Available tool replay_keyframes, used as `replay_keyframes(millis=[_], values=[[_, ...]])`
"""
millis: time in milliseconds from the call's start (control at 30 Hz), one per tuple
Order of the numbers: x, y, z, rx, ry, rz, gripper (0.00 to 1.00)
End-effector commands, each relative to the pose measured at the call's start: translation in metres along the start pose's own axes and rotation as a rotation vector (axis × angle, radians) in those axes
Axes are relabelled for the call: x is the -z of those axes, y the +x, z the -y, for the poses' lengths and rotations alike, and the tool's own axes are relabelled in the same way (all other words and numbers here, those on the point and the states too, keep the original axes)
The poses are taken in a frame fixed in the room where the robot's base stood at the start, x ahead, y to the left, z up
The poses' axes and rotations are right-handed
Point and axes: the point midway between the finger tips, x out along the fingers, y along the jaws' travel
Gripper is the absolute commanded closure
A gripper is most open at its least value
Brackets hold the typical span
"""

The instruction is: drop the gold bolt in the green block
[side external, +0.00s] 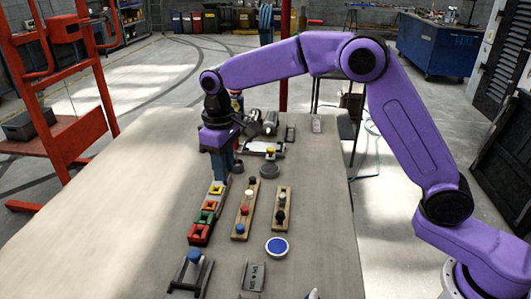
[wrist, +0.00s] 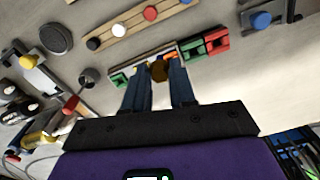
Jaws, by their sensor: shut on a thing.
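My gripper (side external: 222,176) points down over the far end of a row of coloured blocks. In the wrist view its two dark blue fingers (wrist: 159,82) are shut on the gold bolt (wrist: 158,69), held above the row. The bolt is hidden in the side view. The green block (side external: 205,217) sits between the red block (side external: 199,234) and the orange block (side external: 211,204); the green block also shows in the wrist view (wrist: 191,48). A yellow block (side external: 217,190) is nearer my gripper. Another green piece (wrist: 118,79) shows at the row's left end in the wrist view.
Two wooden strips with knobs (side external: 240,229) (side external: 281,221) stand right of the row. A blue-and-white disc (side external: 277,246), a bracket with a blue knob (side external: 194,256) and a grey plate (side external: 253,277) lie nearer the front. The table's left side is clear.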

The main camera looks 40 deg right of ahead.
Motion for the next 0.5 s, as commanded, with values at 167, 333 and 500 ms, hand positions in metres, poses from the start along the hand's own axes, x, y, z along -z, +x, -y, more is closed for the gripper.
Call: replay_keyframes(millis=[167,333,500], values=[[0.024,0.004,0.041,0.0,-0.094,0.0,1.0],[0.032,0.005,0.057,0.0,-0.131,0.0,1.0],[0.033,0.013,0.059,0.0,-0.136,0.002,1.0]])
